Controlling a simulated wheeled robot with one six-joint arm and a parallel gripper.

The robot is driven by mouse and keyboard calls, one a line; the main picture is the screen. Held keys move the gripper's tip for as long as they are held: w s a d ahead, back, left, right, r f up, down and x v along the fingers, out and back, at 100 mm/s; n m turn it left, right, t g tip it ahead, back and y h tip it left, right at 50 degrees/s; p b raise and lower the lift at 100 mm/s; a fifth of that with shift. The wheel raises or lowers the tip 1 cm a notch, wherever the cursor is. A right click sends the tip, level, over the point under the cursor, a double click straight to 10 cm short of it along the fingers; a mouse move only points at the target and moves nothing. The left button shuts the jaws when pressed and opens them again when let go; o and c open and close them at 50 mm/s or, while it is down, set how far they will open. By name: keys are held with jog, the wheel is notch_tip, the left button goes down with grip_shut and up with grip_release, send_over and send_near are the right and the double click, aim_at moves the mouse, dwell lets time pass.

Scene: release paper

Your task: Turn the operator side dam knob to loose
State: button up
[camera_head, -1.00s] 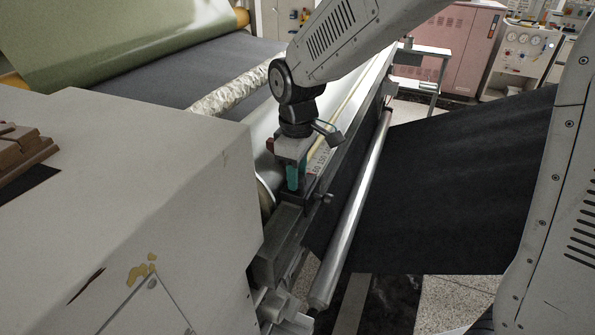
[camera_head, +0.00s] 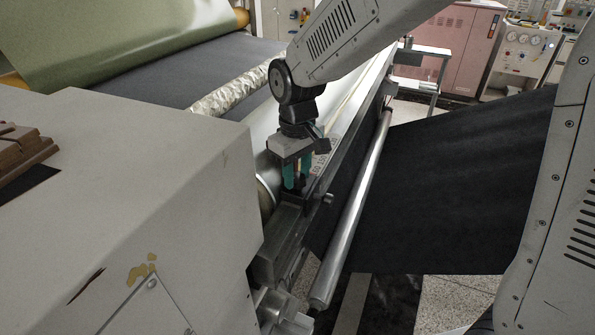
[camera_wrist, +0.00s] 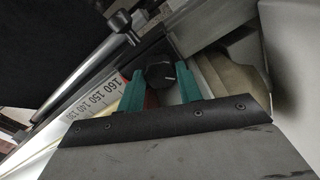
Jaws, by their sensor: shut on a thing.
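The side dam knob (camera_wrist: 160,74) is a round black knob with a pale mark line on its top, seen in the wrist view between the two green fingers of my gripper (camera_wrist: 160,85). The fingers are shut on it from both sides. In the head view my gripper (camera_head: 296,178) points down at the near end of the roller machine, and its green fingers hide the knob there. A printed scale (camera_wrist: 97,97) with numbers lies beside the fingers in the wrist view.
A grey housing (camera_head: 150,170) stands close on the left. A steel bar (camera_head: 352,215) runs along the right of the machine, with a black sheet (camera_head: 440,185) beyond it. A bolt-like handle (camera_wrist: 120,22) shows near the fingers in the wrist view.

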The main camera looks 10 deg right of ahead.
aim_at(298, 178)
jog(key=o, duration=1)
jog(key=shift+r, duration=0.1)
notch_tip(298, 178, up, 8)
jog(key=shift+f, duration=0.15)
jog(key=shift+s+f, duration=0.1)
jog(key=shift+s, duration=0.05)
jog(key=s+d+r+m, duration=0.1)
jog(key=s+d+m, duration=0.2)
jog(key=s+d, duration=0.5)
jog(key=s+d+r+m+t, duration=0.1)
jog(key=s+d+r+m, duration=0.1)
jog(key=s+d, duration=0.7)
jog(key=s+m, duration=0.1)
jog(key=s, duration=0.6)
jog(key=shift+m, duration=0.4)
